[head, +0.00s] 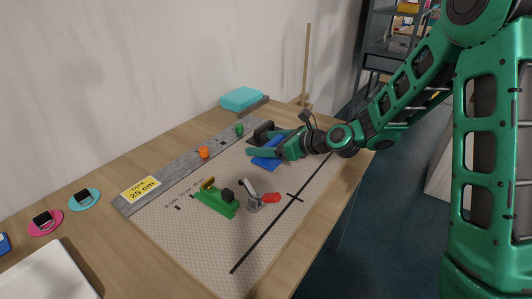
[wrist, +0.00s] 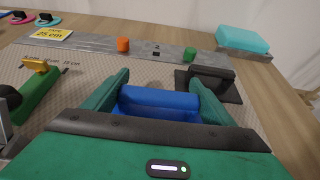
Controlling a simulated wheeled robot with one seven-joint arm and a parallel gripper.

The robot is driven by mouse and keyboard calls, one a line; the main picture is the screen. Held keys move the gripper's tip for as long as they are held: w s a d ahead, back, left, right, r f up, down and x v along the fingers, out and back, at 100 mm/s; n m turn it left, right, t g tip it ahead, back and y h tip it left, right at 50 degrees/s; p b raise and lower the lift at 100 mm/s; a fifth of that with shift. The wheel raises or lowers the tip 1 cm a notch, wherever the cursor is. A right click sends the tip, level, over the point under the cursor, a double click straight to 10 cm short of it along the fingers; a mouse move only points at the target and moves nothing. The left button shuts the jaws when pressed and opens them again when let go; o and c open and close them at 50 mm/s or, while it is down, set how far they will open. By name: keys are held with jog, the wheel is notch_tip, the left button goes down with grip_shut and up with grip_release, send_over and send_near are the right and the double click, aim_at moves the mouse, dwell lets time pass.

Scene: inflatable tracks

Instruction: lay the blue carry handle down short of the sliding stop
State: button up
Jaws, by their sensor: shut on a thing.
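The blue carry handle (head: 266,162) is between the fingers of my gripper (head: 264,144), which is shut on it, over the far part of the patterned mat. In the wrist view the handle (wrist: 158,100) lies crosswise between the two green fingers (wrist: 158,78). Whether it touches the mat is unclear. A black piece with a flat base (wrist: 212,74) is just beyond the right finger; it also shows in the head view (head: 262,130). A green piece with brass and black parts (head: 217,201) is on the mat. I cannot tell which piece is the sliding stop.
A grey strip (head: 172,175) along the wall side bears a yellow "25 cm" card (head: 141,189), an orange peg (head: 203,152) and a green peg (head: 239,130). A red-tipped clamp (head: 270,198) is near the mat's black line. A teal block (head: 241,98) lies at the far end.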

jog(key=shift+f, duration=1.65)
jog(key=o, duration=1.1)
jog(key=shift+f, duration=0.1)
